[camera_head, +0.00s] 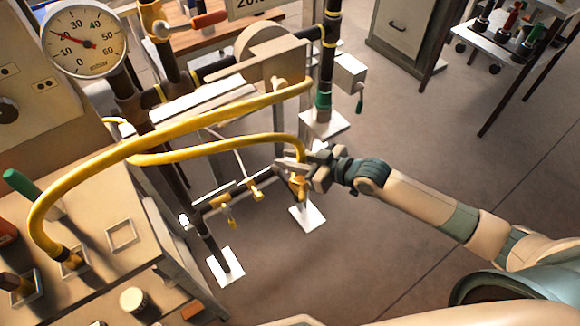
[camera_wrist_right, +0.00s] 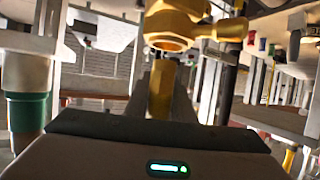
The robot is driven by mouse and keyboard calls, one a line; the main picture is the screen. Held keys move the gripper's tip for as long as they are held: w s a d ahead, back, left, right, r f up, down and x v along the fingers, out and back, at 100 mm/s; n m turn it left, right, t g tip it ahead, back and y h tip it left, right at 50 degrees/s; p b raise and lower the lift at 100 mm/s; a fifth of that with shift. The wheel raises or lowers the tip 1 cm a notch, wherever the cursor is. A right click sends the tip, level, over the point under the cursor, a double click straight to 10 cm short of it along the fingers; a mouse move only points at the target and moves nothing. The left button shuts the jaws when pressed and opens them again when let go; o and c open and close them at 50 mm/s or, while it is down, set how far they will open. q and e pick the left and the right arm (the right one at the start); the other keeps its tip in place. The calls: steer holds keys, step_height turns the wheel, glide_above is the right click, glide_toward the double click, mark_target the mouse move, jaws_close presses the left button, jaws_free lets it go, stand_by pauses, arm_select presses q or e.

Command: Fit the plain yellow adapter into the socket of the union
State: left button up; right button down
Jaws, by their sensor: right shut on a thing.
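My right gripper (camera_head: 298,168) reaches in from the right to the low pipe stand and is shut on the plain yellow adapter (camera_wrist_right: 161,90). In the right wrist view the adapter stands upright between the dark fingers. The union (camera_wrist_right: 174,32) is a golden-yellow fitting with a broad faceted collar, just above the adapter's top in that view. The adapter's top end is close to the collar or overlaps it; I cannot tell whether it is inside the socket. In the head view the fingers hide most of the adapter. My left gripper is not in view.
Two yellow hoses (camera_head: 165,125) arch across the head view, one ending near my right gripper. A yellow valve (camera_head: 255,190) sits on the low pipe left of it. A bench (camera_head: 110,270) stands at the lower left. A gauge (camera_head: 84,38) is upper left.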

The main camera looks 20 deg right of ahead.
step_height(320, 180, down, 4)
stand_by(0.5)
steer(key=shift+f, duration=0.1)
steer(key=c, duration=1.5)
jaws_free()
